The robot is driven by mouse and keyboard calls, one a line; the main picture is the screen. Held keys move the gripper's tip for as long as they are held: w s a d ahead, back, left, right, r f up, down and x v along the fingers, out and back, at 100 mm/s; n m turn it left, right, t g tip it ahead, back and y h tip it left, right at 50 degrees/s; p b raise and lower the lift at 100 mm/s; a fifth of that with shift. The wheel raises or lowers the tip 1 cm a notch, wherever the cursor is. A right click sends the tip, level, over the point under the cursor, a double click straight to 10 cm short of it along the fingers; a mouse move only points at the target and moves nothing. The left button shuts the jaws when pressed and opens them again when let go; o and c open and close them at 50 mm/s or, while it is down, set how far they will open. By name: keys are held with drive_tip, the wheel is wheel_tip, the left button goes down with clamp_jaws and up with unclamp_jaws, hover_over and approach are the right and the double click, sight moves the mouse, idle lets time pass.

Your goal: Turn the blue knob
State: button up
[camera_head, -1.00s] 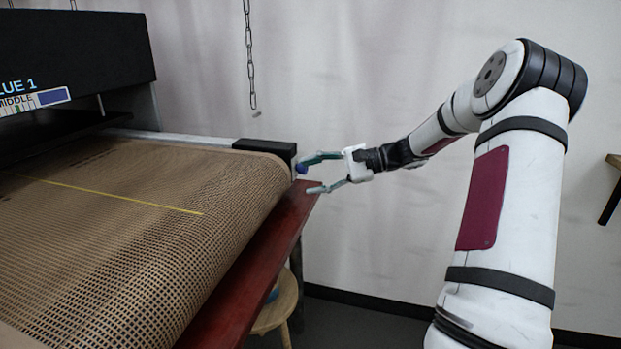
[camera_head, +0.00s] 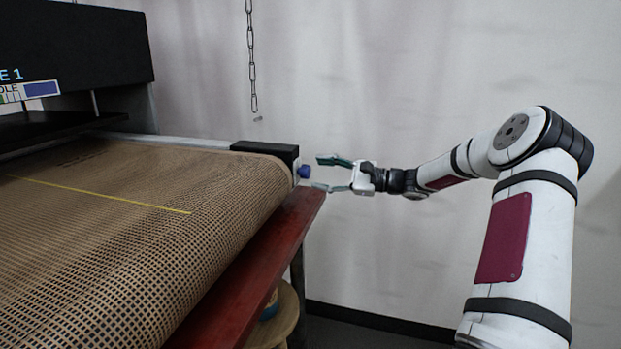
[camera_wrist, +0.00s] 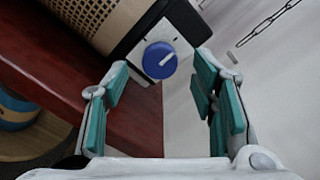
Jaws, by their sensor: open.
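The blue knob (camera_head: 304,171) sits on the end of a black box at the far right corner of the conveyor. In the wrist view the knob (camera_wrist: 160,60) is round, on a pale plate, with a white mark pointing to the upper right. My gripper (camera_head: 323,173) is open and empty, just to the right of the knob and apart from it. In the wrist view its two teal-padded fingers (camera_wrist: 160,88) stand wide on either side below the knob, which shows between and beyond their tips.
The brown mesh conveyor belt (camera_head: 130,230) fills the left, with a dark red board (camera_head: 240,285) along its edge. A chain (camera_head: 250,60) hangs by the wall. Room to the right of the knob is free.

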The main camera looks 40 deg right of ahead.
sight(309, 172)
drive_tip(key=shift+b+x, duration=0.45)
drive_tip(key=shift+x, duration=1.45)
drive_tip(key=shift+a, duration=0.1)
drive_tip(key=shift+c, duration=0.4)
drive_tip(key=c, duration=1.1)
